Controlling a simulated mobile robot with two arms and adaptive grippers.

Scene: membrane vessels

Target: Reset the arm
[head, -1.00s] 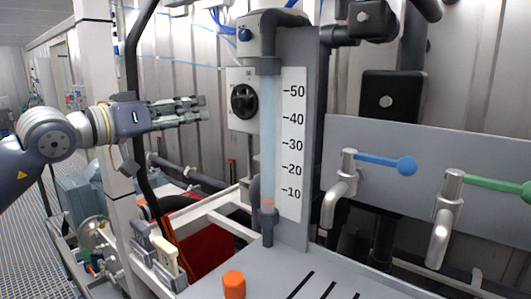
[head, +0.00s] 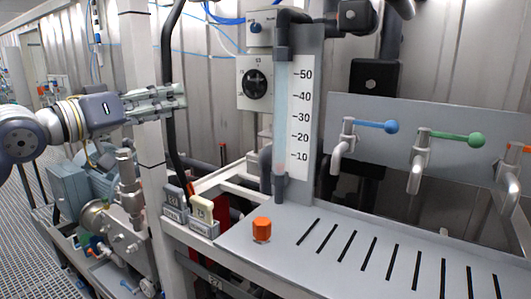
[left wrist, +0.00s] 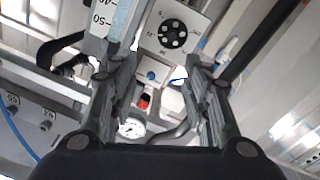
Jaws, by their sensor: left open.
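My left gripper (head: 182,98) comes in from the left in the head view, raised beside the white post and pointing right toward the black rotary knob (head: 257,84). It stays apart from the knob's panel. In the left wrist view its two fingers (left wrist: 160,98) are spread apart with nothing between them. The knob also shows beyond the fingers in the left wrist view (left wrist: 172,34). My right gripper is not in view.
A white post (head: 147,150) stands close to my left arm. A flow tube with a scale (head: 298,120) stands mid-view. Taps with blue (head: 390,127) and green (head: 472,140) handles are at right. An orange cap (head: 261,229) sits on the slotted grey tray (head: 285,262).

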